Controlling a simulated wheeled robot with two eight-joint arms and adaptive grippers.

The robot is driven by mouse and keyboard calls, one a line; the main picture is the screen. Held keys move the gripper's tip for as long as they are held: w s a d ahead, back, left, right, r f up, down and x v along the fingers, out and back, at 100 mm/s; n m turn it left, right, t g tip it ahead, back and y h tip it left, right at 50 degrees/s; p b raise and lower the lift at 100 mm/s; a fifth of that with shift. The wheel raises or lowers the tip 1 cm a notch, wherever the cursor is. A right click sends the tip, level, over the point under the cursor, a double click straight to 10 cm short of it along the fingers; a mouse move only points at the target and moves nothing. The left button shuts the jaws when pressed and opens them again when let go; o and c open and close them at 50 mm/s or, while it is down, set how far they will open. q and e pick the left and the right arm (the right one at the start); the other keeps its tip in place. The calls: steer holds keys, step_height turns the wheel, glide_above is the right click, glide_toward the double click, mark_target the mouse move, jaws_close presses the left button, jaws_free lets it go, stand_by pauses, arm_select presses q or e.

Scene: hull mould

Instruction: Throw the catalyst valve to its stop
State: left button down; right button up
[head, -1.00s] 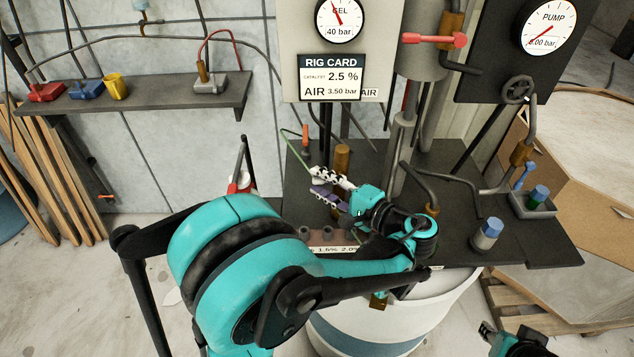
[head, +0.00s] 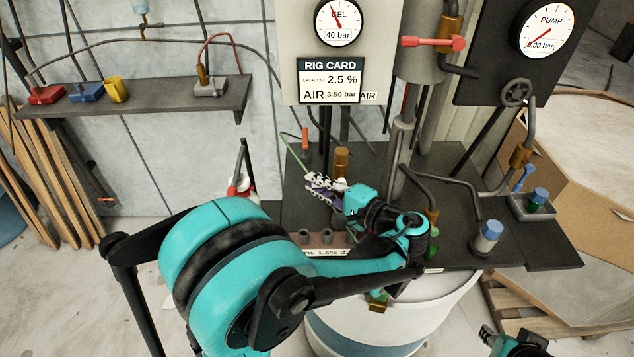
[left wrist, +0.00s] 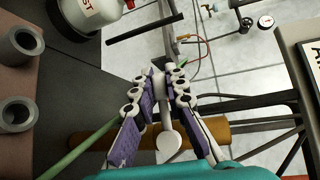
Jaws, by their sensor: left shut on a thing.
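My left gripper (head: 320,188) is over the dark bench, beside an upright brass cylinder (head: 341,162). In the left wrist view its purple-padded fingers (left wrist: 162,88) are closed around a slim pale lever-like part with a round end (left wrist: 168,143), apparently the catalyst valve's handle. The brass cylinder lies behind the fingers there (left wrist: 205,136). In the head view the fingers hide the held part. The percent scale label (head: 325,252) is partly covered by my arm. The rig card (head: 331,80) reads catalyst 2.5 %. My right gripper (head: 487,335) shows only in part at the bottom edge.
Grey sockets (head: 304,236) stand near the bench front; they show large at left in the left wrist view. A green hose (head: 293,153) runs to the gripper area. A red-handled lever (head: 435,41) is above. A blue-capped cup (head: 487,237) stands to the right.

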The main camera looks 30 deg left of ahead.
arm_select(q)
steer(key=shift+f+n+h+p, duration=0.25)
steer(key=shift+n+h+p, duration=0.3)
steer(key=shift+p, duration=0.2)
steer(key=shift+w+d+f+n+h+p, duration=0.15)
steer(key=shift+f+n+h+p, duration=0.5)
steer(key=shift+h+p, duration=0.4)
steer(key=w+d+f+n+t+h+p, duration=0.2)
steer(key=d+f+n+t+h+p, duration=0.1)
steer(key=h, duration=0.6)
steer(key=shift+w+d+f+n+t+p, duration=0.4)
steer(key=shift+d+n+t, duration=0.45)
steer(key=shift+n, duration=0.45)
steer(key=shift+h, duration=0.3)
steer(key=c, duration=1.5)
jaws_free()
steer(key=shift+c, duration=0.2)
steer(key=shift+s+r, duration=0.1)
